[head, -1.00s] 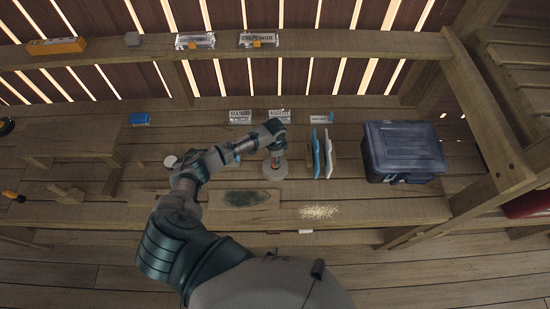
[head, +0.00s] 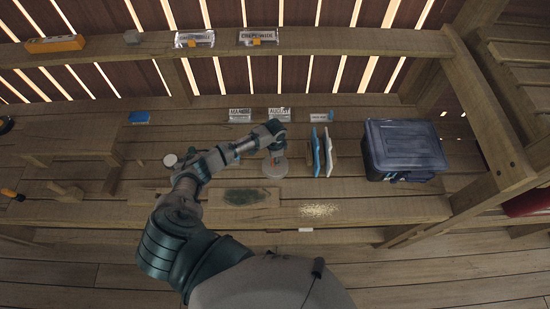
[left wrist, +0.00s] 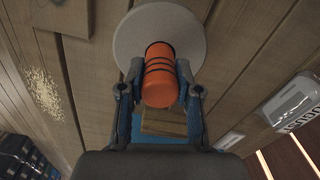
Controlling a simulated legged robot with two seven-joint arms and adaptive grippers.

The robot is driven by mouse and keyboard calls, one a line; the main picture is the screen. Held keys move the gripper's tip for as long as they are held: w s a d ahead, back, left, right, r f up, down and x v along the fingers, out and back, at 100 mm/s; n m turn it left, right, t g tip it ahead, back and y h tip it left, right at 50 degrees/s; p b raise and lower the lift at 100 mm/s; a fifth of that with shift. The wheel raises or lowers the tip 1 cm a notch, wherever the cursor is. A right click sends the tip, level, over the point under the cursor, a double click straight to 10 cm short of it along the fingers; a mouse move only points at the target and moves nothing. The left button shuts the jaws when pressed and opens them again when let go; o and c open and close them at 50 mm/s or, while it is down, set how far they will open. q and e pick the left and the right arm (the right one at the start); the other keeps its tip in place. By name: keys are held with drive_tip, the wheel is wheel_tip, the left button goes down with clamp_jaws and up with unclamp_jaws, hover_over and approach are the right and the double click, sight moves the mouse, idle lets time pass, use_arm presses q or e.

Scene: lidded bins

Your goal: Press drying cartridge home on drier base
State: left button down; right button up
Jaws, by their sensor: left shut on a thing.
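The drying cartridge is an orange cylinder with black bands (left wrist: 160,78), seen in the left wrist view. My left gripper (left wrist: 160,92) is shut on it, with one finger on each side. The drier base is a pale grey round disc (left wrist: 150,28) beyond the cartridge's far end. In the head view the base (head: 275,169) lies on the bench under my left gripper (head: 278,153), which hides most of the cartridge. The cartridge stands over the base, and I cannot tell how far it is seated. My right gripper is not in view.
Blue and white upright panels (head: 322,153) stand just right of the base. A dark lidded bin (head: 404,148) is farther right. A dark green mat (head: 245,198) and a pale granular patch (head: 318,210) lie nearer the front. Labelled packets (head: 279,115) lie behind.

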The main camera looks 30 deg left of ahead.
use_arm(q)
drive_tip(key=shift+f+b, duration=0.35)
drive_tip(key=shift+f, duration=0.55)
drive_tip(key=c, duration=0.7)
unclamp_jaws()
drive_tip(key=shift+r, duration=0.15)
wheel_tip(320, 180, up, 12)
drive_tip(key=shift+f, duration=0.2)
drive_tip(key=shift+s+f, duration=0.1)
